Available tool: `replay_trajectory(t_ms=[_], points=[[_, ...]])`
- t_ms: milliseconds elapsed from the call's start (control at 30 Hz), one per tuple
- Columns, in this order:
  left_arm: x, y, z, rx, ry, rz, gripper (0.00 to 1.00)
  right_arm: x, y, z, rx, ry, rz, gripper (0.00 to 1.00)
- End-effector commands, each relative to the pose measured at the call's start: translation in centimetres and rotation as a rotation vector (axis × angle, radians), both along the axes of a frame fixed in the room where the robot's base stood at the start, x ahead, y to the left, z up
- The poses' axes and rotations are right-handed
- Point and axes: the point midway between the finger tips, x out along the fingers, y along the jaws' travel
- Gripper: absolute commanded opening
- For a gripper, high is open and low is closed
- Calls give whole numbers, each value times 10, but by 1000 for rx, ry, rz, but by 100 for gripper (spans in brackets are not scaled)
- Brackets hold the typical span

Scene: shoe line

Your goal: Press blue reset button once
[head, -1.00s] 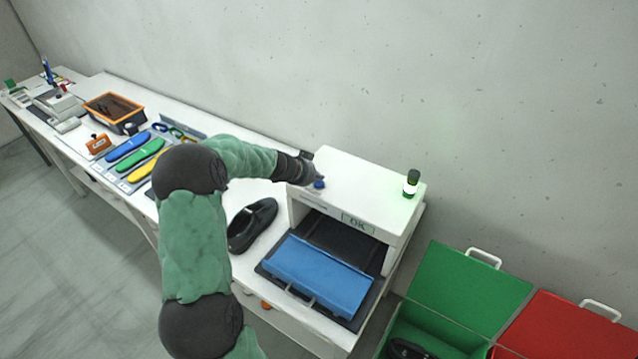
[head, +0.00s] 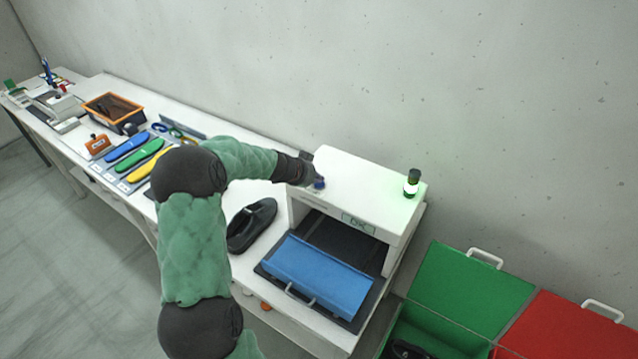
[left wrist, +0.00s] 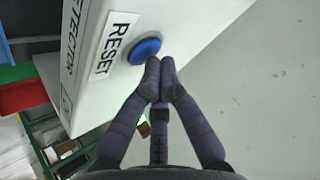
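The blue reset button (head: 319,184) sits on top of the white detector box (head: 362,188), near its left end. In the left wrist view the round blue button (left wrist: 144,51) stands beside a white RESET label (left wrist: 115,45). My left gripper (head: 312,181) is right at the button. In the left wrist view its dark fingertips (left wrist: 160,79) are together, with nothing visible between them, just beside the button's edge. I cannot tell whether they touch it. My right gripper is not in view.
A green-lit lamp (head: 411,183) stands on the box's right end. A blue tray (head: 318,276) lies in front of its opening. A black shoe (head: 252,225) is on the table to the left. Green (head: 468,293) and red (head: 565,338) bins stand at the right.

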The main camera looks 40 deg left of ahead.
Motion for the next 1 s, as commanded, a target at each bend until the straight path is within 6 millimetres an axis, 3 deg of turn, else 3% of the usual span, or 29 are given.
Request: replay_trajectory(t_ms=[767,1000], points=[[0,0,-4,0,2,-2,0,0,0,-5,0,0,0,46],[0,0,3,0,1,-1,0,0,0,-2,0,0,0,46]])
